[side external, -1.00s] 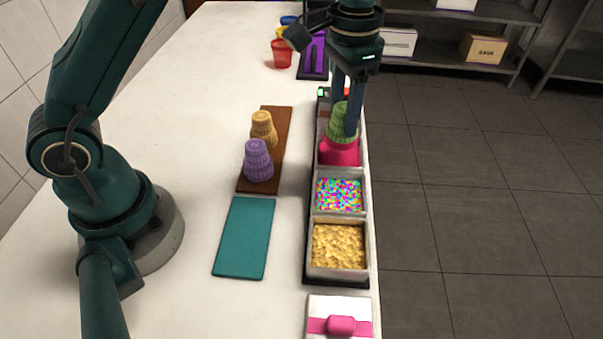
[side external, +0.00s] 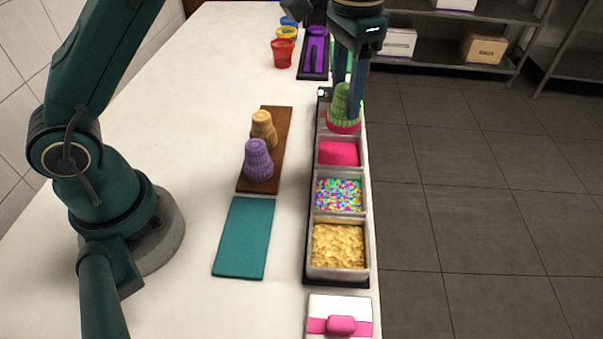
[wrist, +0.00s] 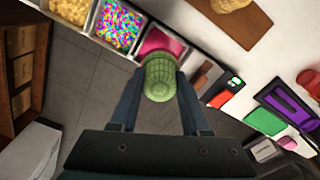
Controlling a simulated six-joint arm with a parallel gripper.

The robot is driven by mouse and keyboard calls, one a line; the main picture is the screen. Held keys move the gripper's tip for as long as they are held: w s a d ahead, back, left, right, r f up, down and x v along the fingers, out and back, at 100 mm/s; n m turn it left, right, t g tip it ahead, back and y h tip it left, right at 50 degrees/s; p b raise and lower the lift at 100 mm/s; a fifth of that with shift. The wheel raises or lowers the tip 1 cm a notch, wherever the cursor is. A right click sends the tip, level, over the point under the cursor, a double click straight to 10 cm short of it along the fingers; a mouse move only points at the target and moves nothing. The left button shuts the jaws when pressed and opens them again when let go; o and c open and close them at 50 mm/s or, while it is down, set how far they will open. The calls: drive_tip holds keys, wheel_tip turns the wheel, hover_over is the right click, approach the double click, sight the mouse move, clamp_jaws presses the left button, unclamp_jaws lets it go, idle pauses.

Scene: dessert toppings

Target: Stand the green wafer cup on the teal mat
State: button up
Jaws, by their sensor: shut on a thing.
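The green wafer cup (side external: 342,104) is held upside down between the fingers of my gripper (side external: 349,90), with a pink coating around its wide lower rim. It hangs above the far end of the topping row, apart from the pink topping. In the wrist view the green wafer cup (wrist: 160,78) sits between both fingertips of my gripper (wrist: 158,88). The teal mat (side external: 244,238) lies flat and empty on the white counter, to the left of the topping trays.
A brown board (side external: 277,150) holds a purple wafer cup (side external: 258,160) and a tan one (side external: 264,128). Trays of pink topping (side external: 339,153), sprinkles (side external: 339,194) and yellow crumbs (side external: 338,246) line the counter's right edge. A white box with pink ribbon (side external: 341,325) stands in front.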

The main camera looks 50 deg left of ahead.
drive_tip(key=shift+s+f+m, duration=0.4)
drive_tip(key=shift+f+m, duration=0.05)
drive_tip(key=shift+m, duration=0.45)
drive_tip(key=s+a+r+m, duration=0.1)
drive_tip(key=s+a+m, duration=0.3)
drive_tip(key=s+a, duration=0.2)
drive_tip(key=s, duration=0.2)
drive_tip(key=shift+s+a+r, duration=0.15)
drive_tip(key=shift+s+r, duration=0.1)
drive_tip(key=shift+s, duration=0.15)
drive_tip(key=s+a, duration=0.1)
drive_tip(key=s, duration=0.2)
drive_tip(key=s+a, duration=0.1)
drive_tip(key=s, duration=0.2)
drive_tip(key=s+a, duration=0.1)
drive_tip(key=s, duration=0.2)
drive_tip(key=shift+s+a+r, duration=0.2)
drive_tip(key=shift+a, duration=0.05)
drive_tip(key=shift+n, duration=0.3)
drive_tip(key=shift+s+d+f, duration=0.3)
drive_tip(key=shift+d+f, duration=1.45)
drive_tip(key=shift+d, duration=0.1)
drive_tip(key=shift+s+d+f, duration=0.25)
drive_tip(key=shift+d+f, duration=1.45)
drive_tip(key=shift+d, duration=0.1)
drive_tip(key=shift+s+d+f, duration=0.3)
drive_tip(key=shift+d+f, duration=1.45)
drive_tip(key=shift+d, duration=0.1)
drive_tip(key=shift+f, duration=0.15)
